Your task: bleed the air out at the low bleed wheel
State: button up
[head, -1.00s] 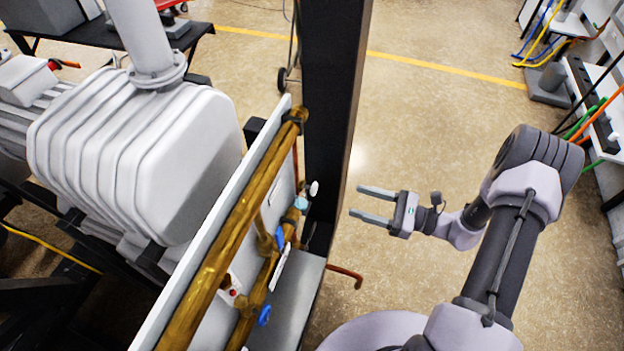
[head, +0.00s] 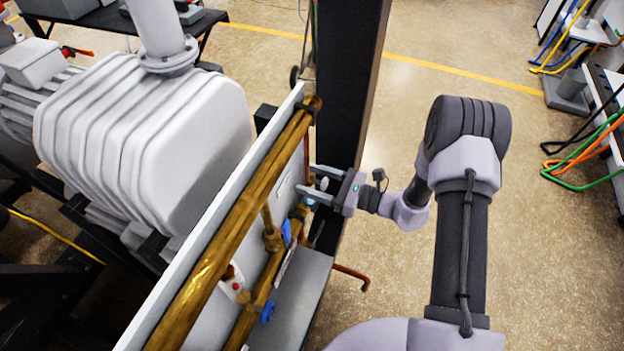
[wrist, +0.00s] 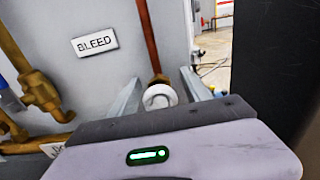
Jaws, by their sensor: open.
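The bleed wheel (wrist: 160,97) is a small white round knob at the lower end of a copper pipe (wrist: 148,35). A plate marked BLEED (wrist: 94,42) is on the grey panel to its left. My gripper (head: 305,178) is open at the far end of the panel. In the wrist view, one finger (wrist: 126,97) is to the left of the wheel and the other (wrist: 195,83) to its right, with gaps on both sides. My gripper body hides what lies below. In the head view the fingers partly cover the wheel area.
A black post (head: 345,90) stands close behind my gripper. Thick brass pipes (head: 235,235) run along the panel, with blue handles (head: 286,232) and another blue handle (head: 267,311) lower down. A grey ledge (head: 300,290) lies below. The floor to the right is open.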

grip_shut()
jog(key=m+p, duration=0.6)
jog(key=m, duration=1.3)
jog(key=shift+m+p, duration=0.3)
jog(key=shift+m, duration=0.1)
dwell(0.5)
grip_release()
